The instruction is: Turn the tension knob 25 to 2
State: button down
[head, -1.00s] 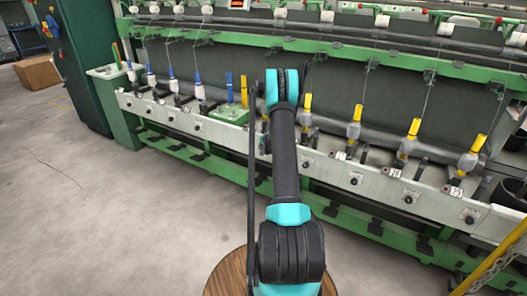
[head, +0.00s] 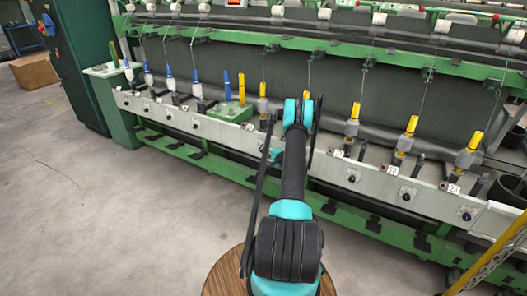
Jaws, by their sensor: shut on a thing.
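My arm (head: 292,180) reaches up and forward to the white front rail (head: 425,199) of the spinning frame. Its teal wrist joint (head: 294,112) stands in front of the rail. My gripper is hidden behind my own arm links, so its jaws and whatever is between them do not show. To the right of my arm, black knobs show on the rail: one nearest the arm (head: 353,175), one further right (head: 406,195) and one at far right (head: 466,214). Small number plates stand above them, too blurred to read surely. The knob spot directly behind my arm is covered.
Yellow bobbins (head: 409,135) stand along the rail on the right, and blue ones (head: 198,85) on the left. A green cabinet (head: 75,65) stands at far left. A yellow bar (head: 490,255) crosses the lower right corner. The grey floor (head: 110,220) at left is clear.

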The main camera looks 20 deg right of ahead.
aim_at(264, 136)
jog(key=shift+f+t, duration=0.15)
jog(key=shift+t, duration=0.45)
jog(key=shift+m, duration=0.3)
jog(key=c, duration=1.2)
grip_release()
jog(key=o, duration=0.7)
notch_tip(264, 136, up, 7)
jog(key=shift+f, duration=0.2)
jog(key=shift+c, duration=0.2)
notch_tip(264, 136, up, 2)
jog(key=shift+r+y, duration=0.1)
jog(key=shift+y, duration=0.2)
jog(key=c, duration=0.7)
jog(key=shift+o, duration=0.2)
jog(key=shift+r, duration=0.65)
